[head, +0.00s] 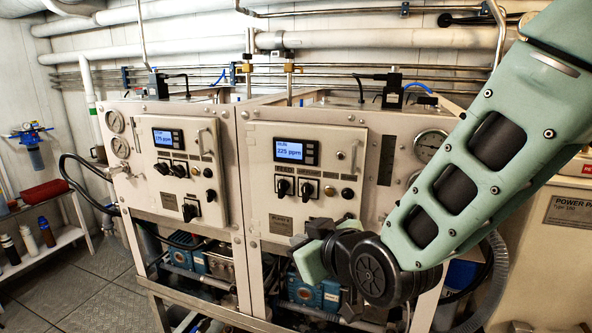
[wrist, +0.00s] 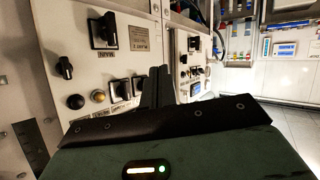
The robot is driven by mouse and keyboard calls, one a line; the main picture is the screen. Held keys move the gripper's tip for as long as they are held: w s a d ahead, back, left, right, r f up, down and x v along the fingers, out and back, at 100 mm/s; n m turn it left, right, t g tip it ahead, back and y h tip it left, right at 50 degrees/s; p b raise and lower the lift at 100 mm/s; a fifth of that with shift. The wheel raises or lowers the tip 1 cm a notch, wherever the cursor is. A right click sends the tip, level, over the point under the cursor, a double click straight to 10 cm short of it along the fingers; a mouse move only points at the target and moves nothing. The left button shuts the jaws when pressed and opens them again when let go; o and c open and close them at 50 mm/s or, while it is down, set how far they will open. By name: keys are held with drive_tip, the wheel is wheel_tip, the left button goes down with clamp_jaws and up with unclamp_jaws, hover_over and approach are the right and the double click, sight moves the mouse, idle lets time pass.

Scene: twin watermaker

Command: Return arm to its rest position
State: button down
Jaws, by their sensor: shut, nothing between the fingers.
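My gripper (wrist: 158,88) shows in the wrist view with its two dark fingers together and nothing between them. In the head view my arm comes down from the upper right, and its wrist end is in front of the lower part of the right control panel (head: 345,185). My fingers are hard to make out there. In the wrist view the panel (wrist: 130,55) with its black knobs lies beyond and to the left of the fingers. I cannot tell the exact gap between fingers and panel.
The left control panel (head: 190,150) stands beside the right one. Pipes run along the wall above. A pressure gauge (head: 431,146) is partly behind my arm, and a grey corrugated hose (head: 492,285) hangs below it. A shelf (head: 45,258) with bottles stands far left. Floor (head: 85,290) shows free at left.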

drive_tip(key=s+d+f+g+h+b, duration=0.1)
drive_tip(key=s+d+f+g+h, duration=0.1)
drive_tip(key=s, duration=0.6)
drive_tip(key=s+d+f+g+h+b, duration=0.1)
drive_tip(key=s+d+f+g+h, duration=0.1)
drive_tip(key=s+d+g, duration=0.3)
drive_tip(key=s+d+f+g+h+b, duration=0.1)
drive_tip(key=s+d+f+g+h, duration=0.1)
drive_tip(key=s+d, duration=0.4)
drive_tip(key=s+f+g, duration=0.1)
drive_tip(key=s+g, duration=0.1)
drive_tip(key=s, duration=0.2)
drive_tip(key=shift+s+f, duration=0.2)
drive_tip(key=shift+s, duration=0.2)
idle(0.7)
